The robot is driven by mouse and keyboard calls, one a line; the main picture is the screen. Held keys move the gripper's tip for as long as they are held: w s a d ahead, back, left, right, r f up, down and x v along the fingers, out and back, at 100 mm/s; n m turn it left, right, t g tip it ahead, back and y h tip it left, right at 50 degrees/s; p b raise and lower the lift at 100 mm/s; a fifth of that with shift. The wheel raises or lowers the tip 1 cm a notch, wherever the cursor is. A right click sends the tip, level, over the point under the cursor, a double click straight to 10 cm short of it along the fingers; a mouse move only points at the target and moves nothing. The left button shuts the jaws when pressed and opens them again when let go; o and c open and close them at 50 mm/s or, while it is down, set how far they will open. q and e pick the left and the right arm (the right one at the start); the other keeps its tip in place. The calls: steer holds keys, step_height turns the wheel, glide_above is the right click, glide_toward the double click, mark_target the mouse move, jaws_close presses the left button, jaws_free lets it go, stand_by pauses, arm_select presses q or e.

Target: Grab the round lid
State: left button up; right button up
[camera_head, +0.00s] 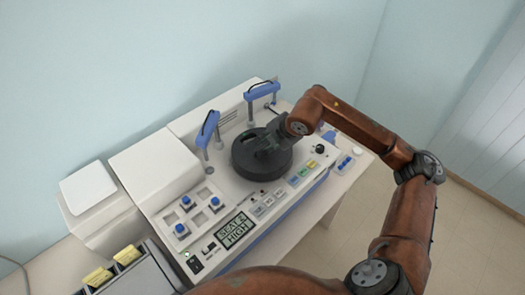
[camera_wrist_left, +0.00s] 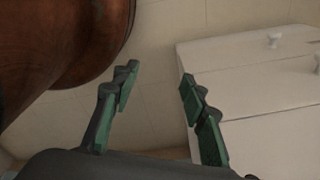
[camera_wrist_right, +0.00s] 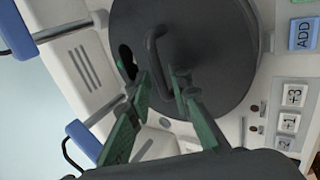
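The round lid (camera_head: 248,166) is a dark, thick disc on the white machine in the head view. The right wrist view shows its flat top (camera_wrist_right: 210,45) close up, with a raised bar handle (camera_wrist_right: 154,48). My right gripper (camera_head: 267,148) is over the lid in the head view. In the right wrist view its two green fingertips (camera_wrist_right: 161,80) are apart, with the near end of the handle between them. I cannot tell whether they touch it. My left gripper (camera_wrist_left: 157,82) is open and empty in the left wrist view, away from the lid.
Two blue-handled levers (camera_head: 208,127) (camera_head: 262,91) stand behind the lid. Blue knobs (camera_head: 187,202), a display (camera_head: 234,230) and buttons lie in front and left. A white cabinet (camera_wrist_left: 255,80) is beside my left gripper.

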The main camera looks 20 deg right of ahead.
jaws_close()
steer(key=shift+r, duration=0.2)
stand_by(0.5)
